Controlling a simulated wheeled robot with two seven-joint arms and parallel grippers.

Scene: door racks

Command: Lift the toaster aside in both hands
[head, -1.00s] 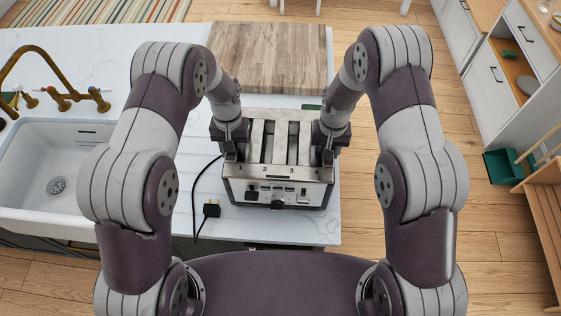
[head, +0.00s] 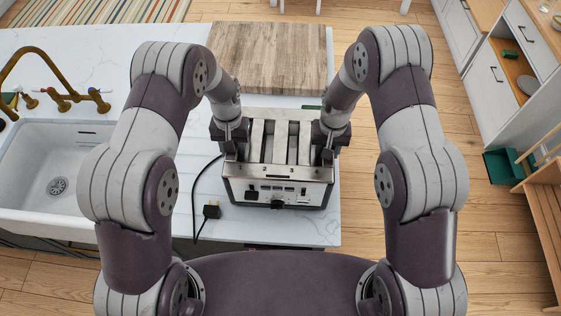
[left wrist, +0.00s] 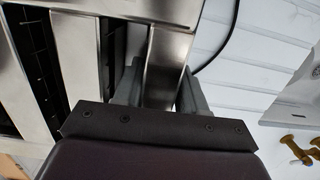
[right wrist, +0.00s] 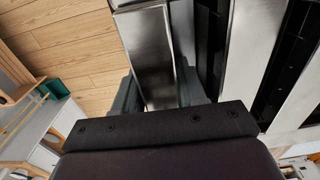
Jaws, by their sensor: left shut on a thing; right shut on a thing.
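The toaster (head: 279,175) is a silver box with long slots on top and knobs on its near face. It is on the white counter between my two arms. My left gripper (head: 232,150) is shut on its left side wall, and my right gripper (head: 327,152) is shut on its right side wall. In the left wrist view, the fingers (left wrist: 160,88) straddle a metal edge of the toaster. In the right wrist view, the fingers (right wrist: 153,88) straddle the opposite metal edge. I cannot tell whether the toaster's underside touches the counter.
A wooden board (head: 268,55) lies behind the toaster. A black cord with a plug (head: 211,210) lies on the counter (head: 300,230) to the left. The sink (head: 65,165) and brass tap (head: 75,97) are further left. The counter ends just right of the toaster.

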